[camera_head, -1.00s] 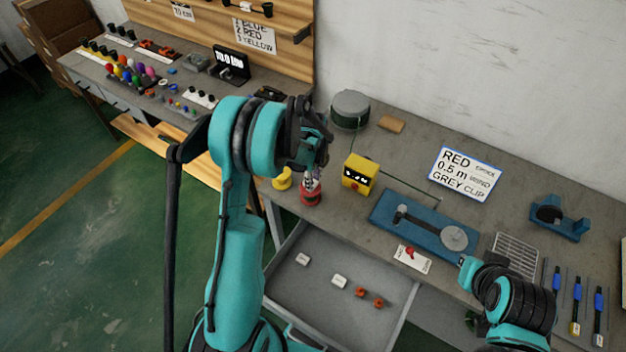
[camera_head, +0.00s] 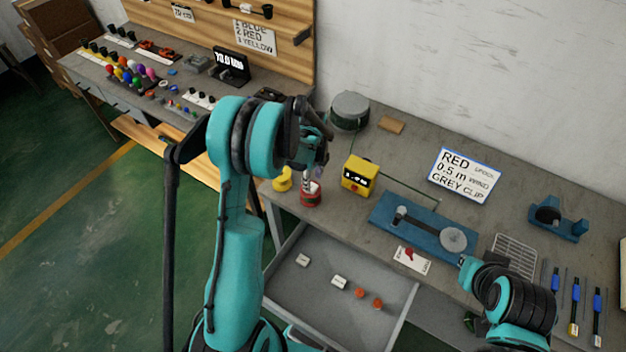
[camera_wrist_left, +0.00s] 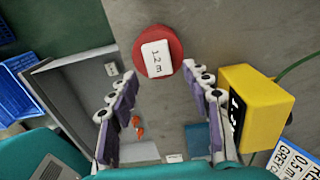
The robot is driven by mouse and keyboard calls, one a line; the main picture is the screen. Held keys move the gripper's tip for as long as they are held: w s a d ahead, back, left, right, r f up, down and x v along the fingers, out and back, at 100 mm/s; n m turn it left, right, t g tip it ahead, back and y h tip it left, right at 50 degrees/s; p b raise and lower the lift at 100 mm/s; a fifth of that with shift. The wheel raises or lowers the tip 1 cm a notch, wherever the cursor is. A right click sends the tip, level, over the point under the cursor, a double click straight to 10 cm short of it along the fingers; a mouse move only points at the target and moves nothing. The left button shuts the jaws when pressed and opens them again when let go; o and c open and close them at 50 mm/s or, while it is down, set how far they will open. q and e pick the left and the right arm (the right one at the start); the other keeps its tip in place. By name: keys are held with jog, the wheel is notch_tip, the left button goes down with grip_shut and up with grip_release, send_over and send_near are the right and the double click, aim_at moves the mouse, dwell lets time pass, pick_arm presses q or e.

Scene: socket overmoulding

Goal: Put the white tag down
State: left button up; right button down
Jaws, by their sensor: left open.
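The white tag (camera_wrist_left: 158,58), printed "1.2 m", lies flat on top of the red spool (camera_wrist_left: 166,37) in the left wrist view. In the head view the red spool (camera_head: 311,198) stands near the table's front left corner, with a bit of white on top. My left gripper (camera_head: 310,172) is just above it. In the left wrist view its fingers (camera_wrist_left: 164,92) are spread wide with nothing between them, and the tag is beyond their tips. My right arm shows at the lower right, but I cannot make out its gripper.
A yellow box (camera_head: 359,175) with a display stands just right of the spool, close to my left gripper. A yellow spool (camera_head: 283,178) is on its left. Below is an open drawer (camera_head: 325,305) with small white and orange pieces. A blue fixture (camera_head: 420,228) lies further right.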

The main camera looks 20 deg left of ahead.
aim_at(313, 187)
pick_arm(q)
jog(key=s+d+r+n+t+p, duration=0.1)
jog(key=s+r+n, duration=0.1)
jog(key=r, duration=0.7)
jog(key=s+d+r+n+t+p, duration=0.1)
jog(key=s+r+n, duration=0.1)
jog(key=r, duration=0.6)
jog(key=s+d+r+n+t, duration=0.2)
jog(key=s+d+n, duration=0.1)
jog(key=s+n, duration=0.4)
jog(key=s+d+r+n+t, duration=0.3)
jog(key=s+n, duration=0.5)
jog(key=s, duration=0.1)
jog(key=shift+s+r+n, duration=0.25)
jog(key=shift+n, duration=0.05)
jog(key=shift+d, duration=0.1)
